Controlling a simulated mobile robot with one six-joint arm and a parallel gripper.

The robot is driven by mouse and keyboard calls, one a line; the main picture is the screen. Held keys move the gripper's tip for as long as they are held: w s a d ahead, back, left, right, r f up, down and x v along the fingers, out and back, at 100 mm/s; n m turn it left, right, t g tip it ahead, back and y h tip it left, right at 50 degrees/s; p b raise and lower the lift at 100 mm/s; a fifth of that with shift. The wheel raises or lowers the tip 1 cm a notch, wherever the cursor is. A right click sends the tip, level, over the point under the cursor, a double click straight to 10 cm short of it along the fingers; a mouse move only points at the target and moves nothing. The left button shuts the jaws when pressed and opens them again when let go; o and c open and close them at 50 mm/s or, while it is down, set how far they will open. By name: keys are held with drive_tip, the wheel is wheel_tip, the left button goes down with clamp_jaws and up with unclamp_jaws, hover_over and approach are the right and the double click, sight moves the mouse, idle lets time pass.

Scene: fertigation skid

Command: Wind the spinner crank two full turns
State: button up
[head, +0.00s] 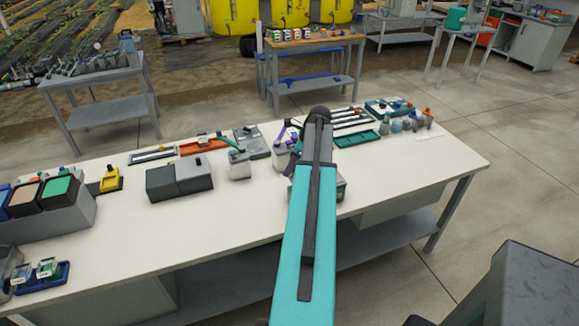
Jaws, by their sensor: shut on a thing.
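My arm reaches out over the white workbench (120,235), and its far end is above the middle right of the bench. My gripper is hidden behind the arm, so its jaws and whatever is between them do not show. A green box-like thing (340,190) shows only in part beside the arm. I cannot make out the spinner crank for certain. A similar jar with a purple lever (281,154) stands close against the arm's left side, partly covered.
A grey box (180,180), a yellow piece (110,180) and an orange tray (204,146) stand to the left. A green tray (357,138) and several small flasks (411,120) stand at the back right. The bench's right end is mostly clear.

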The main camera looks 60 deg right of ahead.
drive_tip(key=shift+s+d+f, duration=0.1)
drive_tip(key=shift+s+d, duration=0.85)
drive_tip(key=shift+s, duration=0.1)
drive_tip(key=shift+c, duration=1.4)
